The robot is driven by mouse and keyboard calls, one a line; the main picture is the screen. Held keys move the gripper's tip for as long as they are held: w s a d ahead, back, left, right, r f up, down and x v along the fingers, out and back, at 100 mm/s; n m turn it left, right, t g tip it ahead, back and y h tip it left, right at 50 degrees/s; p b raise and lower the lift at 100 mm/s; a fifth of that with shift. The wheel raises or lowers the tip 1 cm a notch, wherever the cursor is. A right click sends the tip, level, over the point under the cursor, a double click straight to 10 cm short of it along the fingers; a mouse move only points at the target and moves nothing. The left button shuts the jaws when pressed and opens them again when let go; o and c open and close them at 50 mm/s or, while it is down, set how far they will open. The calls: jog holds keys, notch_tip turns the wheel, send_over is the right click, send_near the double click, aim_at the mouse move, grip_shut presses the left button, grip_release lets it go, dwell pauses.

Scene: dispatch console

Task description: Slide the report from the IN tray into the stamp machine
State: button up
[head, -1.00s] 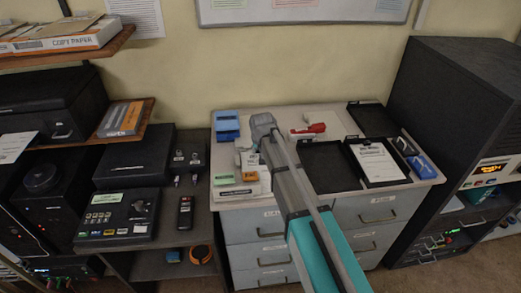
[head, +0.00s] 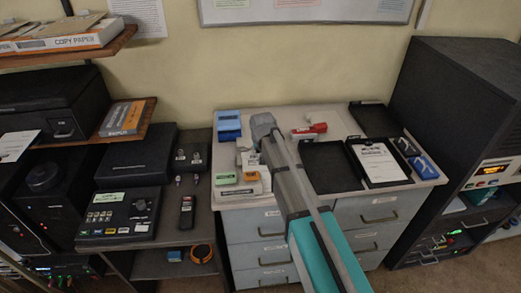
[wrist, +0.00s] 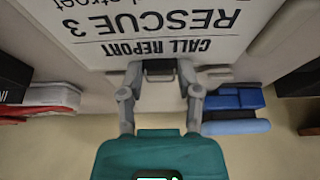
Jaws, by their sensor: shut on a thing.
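The report (wrist: 160,22) is a white printed sheet reading CALL REPORT and RESCUE 3, upside down in the wrist view. My gripper (wrist: 160,72) is shut on its heading edge. Black trays (head: 330,168) lie right of my arm; one holds another white sheet (head: 380,160). I cannot read the tray labels.
A tall black rack (head: 450,110) stands to the right, and a dark console (head: 120,218) to the left.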

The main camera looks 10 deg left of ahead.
jog(key=shift+a, duration=0.1)
jog(key=o, duration=1.1)
jog(key=shift+o, duration=0.5)
jog(key=shift+o, duration=0.8)
jog(key=shift+r, duration=0.1)
jog(key=shift+r+p, duration=3.4)
jog(key=shift+p, duration=0.1)
